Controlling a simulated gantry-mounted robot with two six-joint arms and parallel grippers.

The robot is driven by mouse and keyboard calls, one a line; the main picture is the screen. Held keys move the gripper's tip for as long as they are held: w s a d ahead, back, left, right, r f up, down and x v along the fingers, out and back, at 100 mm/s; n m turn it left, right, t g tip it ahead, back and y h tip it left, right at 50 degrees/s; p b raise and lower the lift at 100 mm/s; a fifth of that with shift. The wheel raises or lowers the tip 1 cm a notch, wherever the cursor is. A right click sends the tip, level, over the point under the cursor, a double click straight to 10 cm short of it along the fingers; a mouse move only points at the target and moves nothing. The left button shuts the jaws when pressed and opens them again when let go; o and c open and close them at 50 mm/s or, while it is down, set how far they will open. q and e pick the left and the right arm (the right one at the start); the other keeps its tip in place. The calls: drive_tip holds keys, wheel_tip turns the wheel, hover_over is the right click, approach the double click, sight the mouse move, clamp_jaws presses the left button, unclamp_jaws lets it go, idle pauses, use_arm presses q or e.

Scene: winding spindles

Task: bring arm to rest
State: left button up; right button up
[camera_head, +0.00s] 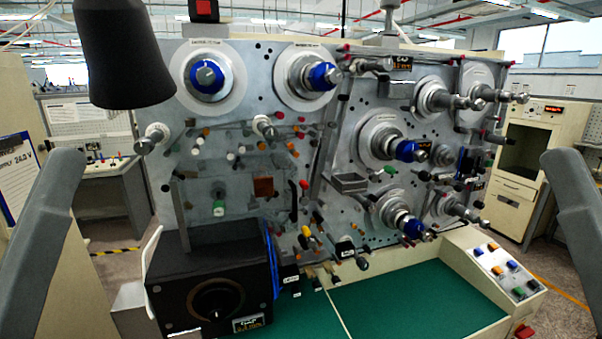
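A winding machine panel (240,170) fills the middle of the head view, with several spindles on grey discs. Blue-hubbed spindles show at the upper left (207,76), upper middle (322,76), centre right (405,150) and lower right (411,226). Bare metal spindles stand at the far right, one of them at the upper right (440,98). Grey arm links of mine come up at the left and right edges of the view, apart from the panel. Neither gripper can be clearly made out in this view.
A black box with a round dial (217,298) stands at the lower left before the panel. A green work surface (400,305) lies clear at the bottom. A button console (502,270) is at the right. A dark lamp-like shade (122,55) hangs at the upper left.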

wheel_tip(320, 180, up, 23)
drive_tip(key=p, duration=1.9)
wheel_tip(320, 180, down, 61)
drive_tip(key=b, duration=6.1)
